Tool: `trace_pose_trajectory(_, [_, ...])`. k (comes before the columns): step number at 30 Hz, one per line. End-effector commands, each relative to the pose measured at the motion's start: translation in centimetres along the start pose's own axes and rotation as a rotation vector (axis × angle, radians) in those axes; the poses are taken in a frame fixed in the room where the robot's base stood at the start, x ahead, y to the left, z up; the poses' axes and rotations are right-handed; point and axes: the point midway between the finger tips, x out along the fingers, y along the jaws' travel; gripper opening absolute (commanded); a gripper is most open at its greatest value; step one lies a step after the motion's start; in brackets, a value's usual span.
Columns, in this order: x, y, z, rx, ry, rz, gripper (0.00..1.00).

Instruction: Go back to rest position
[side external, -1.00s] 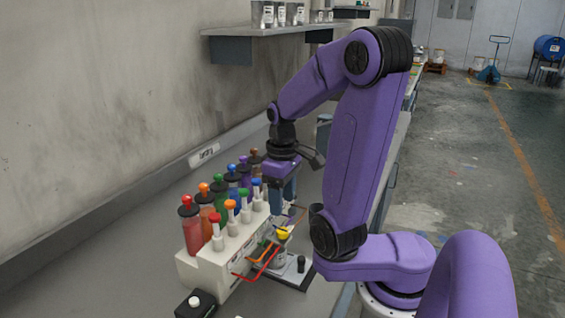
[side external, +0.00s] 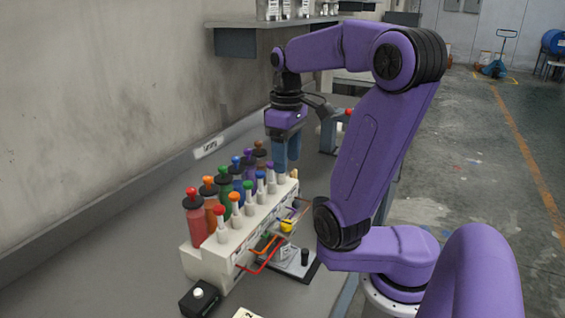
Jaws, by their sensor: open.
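My gripper (side external: 287,158) is purple with blue fingers. It points down, open, and nothing shows between its fingers. It is above the far end of the white dispenser rack (side external: 232,247), beyond the row of bottles. Whether the fingertips are clear of the rack's far end cannot be told from this angle. The rack holds several colored bottles, such as a red one (side external: 195,220) at the near end and a brown one (side external: 260,158) at the far end. A row of white nozzles with colored caps stands beside them.
A small platform (side external: 305,272) with a black knob stands right of the rack, below colored levers. A black box with a white button (side external: 199,299) is in front. A wall shelf (side external: 235,43) hangs behind. A grey post (side external: 327,135) stands near the gripper.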

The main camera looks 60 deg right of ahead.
Motion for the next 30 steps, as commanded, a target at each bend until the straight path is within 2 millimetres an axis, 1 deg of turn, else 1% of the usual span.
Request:
trace_pose_trajectory(7, [0.6,-0.6,-1.3,-0.063,0.000,0.000,0.57])
trace_pose_trajectory(12, [1.4,-1.5,-2.6,-0.145,0.002,0.001,0.57])
trace_pose_trajectory(18, [2.2,-2.6,-3.6,-0.238,0.005,0.001,0.57])
trace_pose_trajectory(24, [3.1,-3.8,-4.1,-0.334,0.008,0.001,0.57])
trace_pose_trajectory(30, [3.9,-5.1,-3.9,-0.427,0.011,0.000,0.57])
